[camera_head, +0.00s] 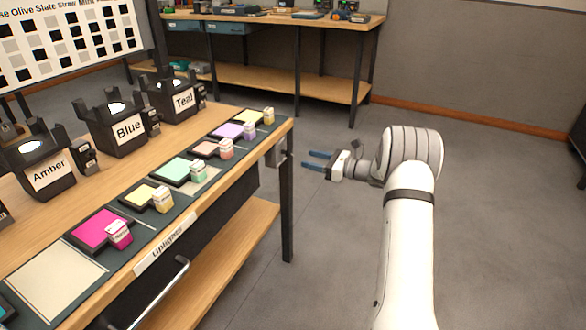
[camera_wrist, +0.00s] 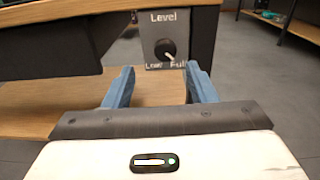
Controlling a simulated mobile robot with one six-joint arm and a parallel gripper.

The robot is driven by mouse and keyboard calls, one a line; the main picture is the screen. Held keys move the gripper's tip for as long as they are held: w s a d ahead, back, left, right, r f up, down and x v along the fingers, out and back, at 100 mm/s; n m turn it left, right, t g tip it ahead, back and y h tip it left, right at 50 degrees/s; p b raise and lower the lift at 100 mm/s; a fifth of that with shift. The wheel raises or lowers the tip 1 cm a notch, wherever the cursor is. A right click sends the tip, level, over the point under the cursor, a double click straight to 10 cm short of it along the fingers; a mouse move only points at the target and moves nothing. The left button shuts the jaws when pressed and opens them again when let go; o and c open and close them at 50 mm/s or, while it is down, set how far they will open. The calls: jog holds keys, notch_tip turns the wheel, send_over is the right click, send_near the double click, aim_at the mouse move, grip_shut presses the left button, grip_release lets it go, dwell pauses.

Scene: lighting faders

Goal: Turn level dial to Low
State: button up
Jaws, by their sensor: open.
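The level dial (camera_wrist: 165,49) is a round black knob on a grey plate (camera_wrist: 154,20) marked "Level", with "Low" at lower left and "Full" at lower right. Its white pointer mark appears to point to the lower right, towards "Full". In the head view the plate's grey housing (camera_head: 274,156) hangs under the table's near-right corner; the dial's face is turned away there. My gripper (camera_head: 312,160) is open and empty, to the right of the housing with a gap between. In the wrist view its blue fingers (camera_wrist: 160,74) point towards the dial, slightly below it, not touching.
The wooden table (camera_head: 225,140) carries colour swatches and black lamps labelled Amber (camera_head: 48,173), Blue (camera_head: 128,127) and Teal (camera_head: 183,100). A dark table leg (camera_head: 287,205) stands right beside the dial. A second bench (camera_head: 270,75) is at the back. The floor on the right is clear.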

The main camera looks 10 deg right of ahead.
aim_at(291, 154)
jog(key=x, duration=0.2)
jog(key=b+x, duration=0.1)
jog(key=x, duration=0.2)
jog(key=b+x, duration=0.1)
jog(key=x, duration=0.1)
jog(key=shift+w+f, duration=0.3)
jog(key=shift+w, duration=0.2)
jog(key=shift+c, duration=0.3)
jog(key=shift+a, duration=0.1)
jog(key=c, duration=0.9)
